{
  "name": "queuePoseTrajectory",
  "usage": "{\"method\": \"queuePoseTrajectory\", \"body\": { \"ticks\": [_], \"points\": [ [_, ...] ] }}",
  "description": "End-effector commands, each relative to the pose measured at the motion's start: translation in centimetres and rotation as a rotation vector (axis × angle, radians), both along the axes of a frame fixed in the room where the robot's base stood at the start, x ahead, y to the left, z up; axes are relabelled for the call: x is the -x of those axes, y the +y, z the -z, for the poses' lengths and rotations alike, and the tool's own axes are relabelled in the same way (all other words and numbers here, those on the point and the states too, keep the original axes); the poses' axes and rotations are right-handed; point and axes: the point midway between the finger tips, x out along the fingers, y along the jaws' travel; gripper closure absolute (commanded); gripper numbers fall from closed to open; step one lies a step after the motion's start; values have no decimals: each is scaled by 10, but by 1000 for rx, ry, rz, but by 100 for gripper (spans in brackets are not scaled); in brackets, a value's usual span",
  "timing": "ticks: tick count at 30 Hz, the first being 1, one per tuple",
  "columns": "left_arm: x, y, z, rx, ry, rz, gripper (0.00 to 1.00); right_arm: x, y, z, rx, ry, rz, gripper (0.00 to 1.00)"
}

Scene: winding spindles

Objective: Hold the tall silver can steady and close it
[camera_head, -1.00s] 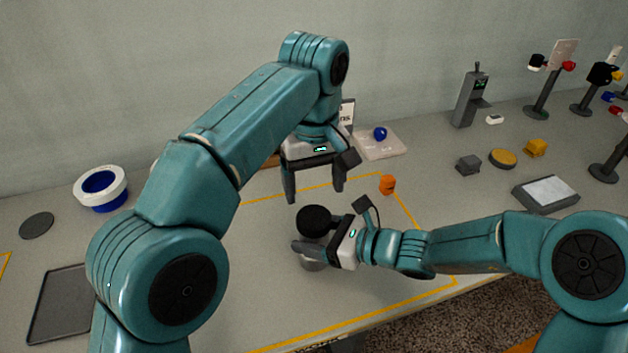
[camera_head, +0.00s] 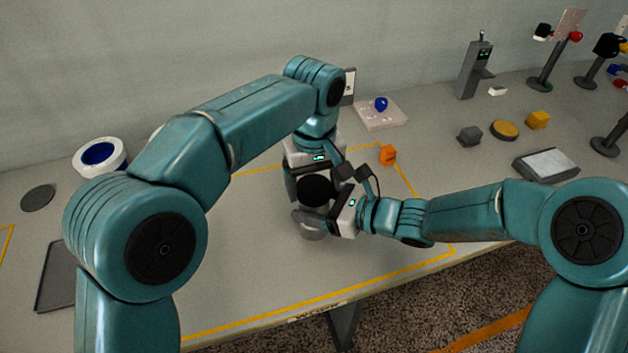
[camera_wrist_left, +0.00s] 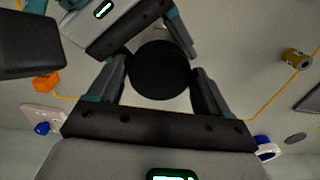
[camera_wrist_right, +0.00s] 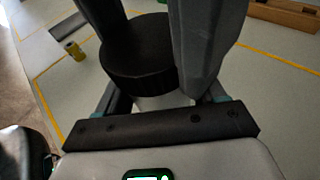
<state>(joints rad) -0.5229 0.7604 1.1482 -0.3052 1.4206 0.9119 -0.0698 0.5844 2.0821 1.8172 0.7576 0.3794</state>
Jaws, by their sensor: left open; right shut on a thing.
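The tall can's pale silver body (camera_wrist_right: 160,102) shows in the right wrist view below a wide black lid (camera_wrist_right: 138,50). The lid also shows in the head view (camera_head: 316,190) and the left wrist view (camera_wrist_left: 160,70). My right gripper (camera_head: 318,222) is shut on the can's body from the right, hiding much of it. My left gripper (camera_wrist_left: 160,85) points down with open fingers on either side of the lid. I cannot tell whether its fingers touch the lid, or whether the lid is fully seated.
An orange block (camera_head: 388,155) and a white pad with a blue knob (camera_head: 381,104) lie behind the can. A white-and-blue ring (camera_head: 99,157), dark disc (camera_head: 38,198) and dark tray (camera_head: 55,275) are at left.

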Motion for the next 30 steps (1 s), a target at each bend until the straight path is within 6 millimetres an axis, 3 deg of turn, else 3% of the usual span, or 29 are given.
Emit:
{"method": "queuePoseTrajectory", "body": {
  "ticks": [5, 10, 17, 18, 21, 30],
  "points": [
    [0, 0, 0, 0, 0, 0, 21, 0, 0, 1, 1, 2, -1, 100],
    [0, 0, 0, 0, 0, 0, 68, 0, 0, 1, 1, 2, -1, 100],
    [0, 0, 0, 0, 0, 7, 69, 0, 0, 1, 1, 2, -1, 100],
    [0, 0, 0, 0, 0, 7, 29, 0, 0, 1, 1, 2, -1, 100],
    [0, 0, 0, 0, 0, 7, 2, 0, 0, 1, 1, 2, -1, 100],
    [0, -2, -5, 4, -2, 8, 2, 1, 1, 1, 2, 1, -3, 100]
  ]
}}
